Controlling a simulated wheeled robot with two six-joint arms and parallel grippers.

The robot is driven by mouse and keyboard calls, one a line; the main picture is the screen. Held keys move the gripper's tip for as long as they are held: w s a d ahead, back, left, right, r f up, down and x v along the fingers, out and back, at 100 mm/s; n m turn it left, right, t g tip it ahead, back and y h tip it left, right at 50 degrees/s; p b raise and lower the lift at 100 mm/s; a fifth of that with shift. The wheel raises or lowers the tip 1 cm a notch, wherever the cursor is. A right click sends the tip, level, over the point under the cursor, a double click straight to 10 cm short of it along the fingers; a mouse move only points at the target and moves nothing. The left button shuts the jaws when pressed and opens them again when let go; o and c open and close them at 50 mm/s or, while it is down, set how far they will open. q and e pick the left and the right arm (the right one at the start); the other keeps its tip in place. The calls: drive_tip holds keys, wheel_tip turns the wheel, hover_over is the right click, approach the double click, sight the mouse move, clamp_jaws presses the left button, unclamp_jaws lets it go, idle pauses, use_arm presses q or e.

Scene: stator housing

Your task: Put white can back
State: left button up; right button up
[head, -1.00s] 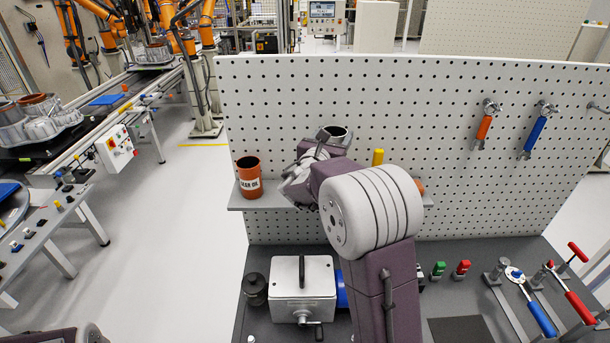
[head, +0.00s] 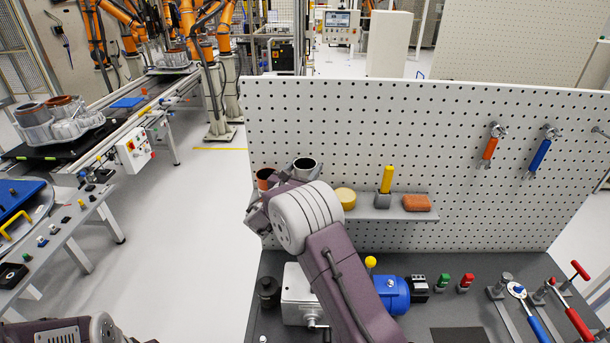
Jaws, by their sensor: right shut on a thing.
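The can looks upright, at the left end of the shelf (head: 362,213), just right of the orange-brown oil can (head: 266,178). I cannot tell whether the white can touches the shelf. My left gripper is out of view; only part of the left arm shows at the bottom left.
The shelf also holds a round yellow item (head: 345,198), a yellow-handled tool (head: 386,184) and an orange-brown block (head: 417,202). A perforated panel (head: 440,140) stands behind. Below, the bench carries a grey box (head: 297,296) and a blue motor (head: 394,295).

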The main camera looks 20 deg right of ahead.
drive_tip(key=f, duration=0.1)
drive_tip(key=f+p, duration=0.2)
drive_tip(key=shift+w+d+f, duration=0.2)
drive_tip(key=shift+d+f, duration=0.05)
drive_tip(key=shift+d, duration=0.05)
drive_tip(key=shift+f, duration=0.4)
drive_tip(key=shift+s+a, duration=0.1)
drive_tip(key=shift+a, duration=0.05)
drive_tip(key=shift+f+b, duration=0.1)
drive_tip(key=shift+b, duration=0.2)
drive_tip(key=o, duration=1.5)
drive_tip(key=shift+o, duration=0.5)
